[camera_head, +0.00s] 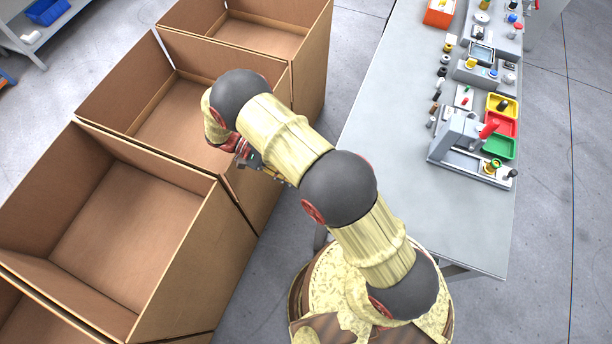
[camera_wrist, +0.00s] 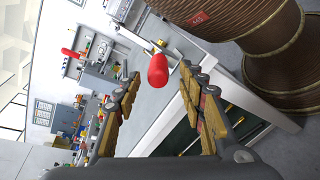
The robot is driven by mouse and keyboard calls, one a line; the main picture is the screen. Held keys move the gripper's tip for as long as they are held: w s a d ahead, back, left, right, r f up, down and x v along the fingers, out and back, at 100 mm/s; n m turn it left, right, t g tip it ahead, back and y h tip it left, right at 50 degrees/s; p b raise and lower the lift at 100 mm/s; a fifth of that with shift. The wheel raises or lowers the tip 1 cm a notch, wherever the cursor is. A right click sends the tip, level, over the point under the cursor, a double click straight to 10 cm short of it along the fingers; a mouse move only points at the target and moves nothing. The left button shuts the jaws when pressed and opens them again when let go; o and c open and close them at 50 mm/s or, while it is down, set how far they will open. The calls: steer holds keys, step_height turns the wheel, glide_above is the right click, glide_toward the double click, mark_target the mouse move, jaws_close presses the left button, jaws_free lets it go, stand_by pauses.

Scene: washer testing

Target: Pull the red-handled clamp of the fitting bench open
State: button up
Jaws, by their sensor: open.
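A red handle (camera_head: 488,128) sits on a grey bench fixture (camera_head: 455,138) near the right edge of the table, in the head view. In the wrist view, a red handle (camera_wrist: 158,70) on a metal part appears between the fingertips, beyond them; a second red piece (camera_wrist: 70,53) shows at the left. I cannot tell for certain which of these is the clamp handle. My gripper (camera_wrist: 160,76) is open and empty. In the head view my gripper (camera_head: 240,152) is partly hidden by my arm, over the cardboard boxes and well apart from the red handle.
Large open cardboard boxes (camera_head: 190,190) stand left of my arm. The grey table (camera_head: 400,120) has a clear left side. Yellow, red and green (camera_head: 500,148) bins and several small fittings line its right side. An orange box (camera_head: 440,12) stands at its far end.

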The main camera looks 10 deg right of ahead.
steer(key=v, duration=0.8)
steer(key=shift+a, duration=0.1)
steer(key=s+d+r+t+y, duration=0.15)
steer(key=d+r+y, duration=0.3)
steer(key=r, duration=0.65)
steer(key=d+r+t+y, duration=0.3)
steer(key=d+r+y, duration=0.15)
steer(key=r, duration=0.65)
steer(key=s+d+r+t+y, duration=0.1)
steer(key=s+d+r+t, duration=0.3)
steer(key=s, duration=0.3)
steer(key=s+d+r+t+y+b, duration=0.1)
steer(key=s+d+r+t+y, duration=0.1)
steer(key=s+d+r+t, duration=0.2)
steer(key=s+r+t, duration=0.2)
steer(key=s, duration=0.2)
steer(key=shift+d+r, duration=0.25)
steer(key=shift+d, duration=0.05)
